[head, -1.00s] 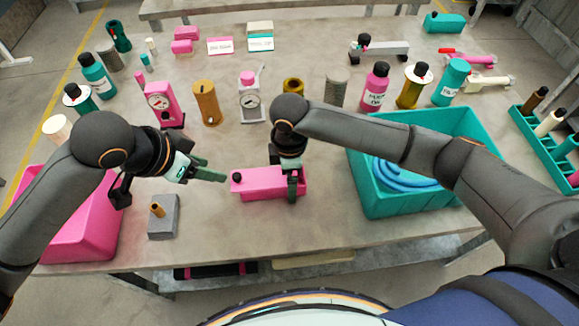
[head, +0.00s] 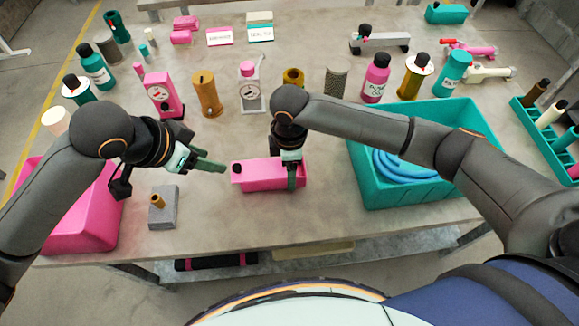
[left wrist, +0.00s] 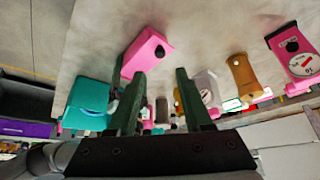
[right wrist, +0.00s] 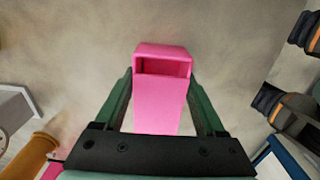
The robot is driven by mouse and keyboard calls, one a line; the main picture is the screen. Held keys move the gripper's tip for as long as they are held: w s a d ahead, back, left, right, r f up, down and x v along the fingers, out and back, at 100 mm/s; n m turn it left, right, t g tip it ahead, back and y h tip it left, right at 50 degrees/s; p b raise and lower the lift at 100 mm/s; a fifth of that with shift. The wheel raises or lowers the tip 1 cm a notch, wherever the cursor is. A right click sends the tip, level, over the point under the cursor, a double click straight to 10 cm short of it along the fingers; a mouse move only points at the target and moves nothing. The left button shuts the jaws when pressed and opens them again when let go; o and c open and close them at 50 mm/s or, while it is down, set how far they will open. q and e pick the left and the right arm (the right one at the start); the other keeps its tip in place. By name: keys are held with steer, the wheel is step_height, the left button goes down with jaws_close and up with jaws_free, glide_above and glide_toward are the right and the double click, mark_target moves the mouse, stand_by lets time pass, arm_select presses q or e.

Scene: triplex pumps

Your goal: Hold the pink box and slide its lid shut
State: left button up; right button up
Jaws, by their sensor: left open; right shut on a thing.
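The pink box (head: 262,176) lies lengthwise on the table in front of me. A black knob (head: 237,168) stands at its left end; it also shows in the left wrist view (left wrist: 160,51). My right gripper (head: 291,184) is shut across the box near its right end, with a finger on each side in the right wrist view (right wrist: 161,85). That view shows a rimmed opening (right wrist: 163,67) at one end of the box. My left gripper (head: 224,168) is open and empty, its fingertips just left of the knob and apart from it.
A teal crate (head: 465,120) with a blue hose (head: 405,168) stands right of the box. A pink bin (head: 85,230) and a grey block with a brass peg (head: 163,215) are at the left. Bottles and gauges stand behind. The table before the box is clear.

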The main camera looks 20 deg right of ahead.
steer(key=shift+c, duration=1.2)
arm_select(q)
steer(key=shift+w+a, duration=0.1)
steer(key=c, duration=0.5)
steer(key=shift+n+g, duration=0.6)
steer(key=shift+g, duration=0.2)
steer(key=w+a, duration=0.3)
steer(key=shift+f, duration=0.35)
jaws_close()
steer(key=w+a+r+n+g+h, duration=0.1)
steer(key=w+a+h, duration=0.1)
steer(key=w+a, duration=0.2)
steer(key=x, duration=0.6)
steer(key=s+x, duration=0.1)
steer(key=x, duration=0.3)
steer(key=shift+d+r, duration=0.1)
steer(key=shift+d, duration=0.05)
steer(key=shift+s+d, duration=0.75)
steer(key=shift+d, duration=0.2)
steer(key=shift+s+d, duration=0.35)
steer(key=shift+d, duration=0.1)
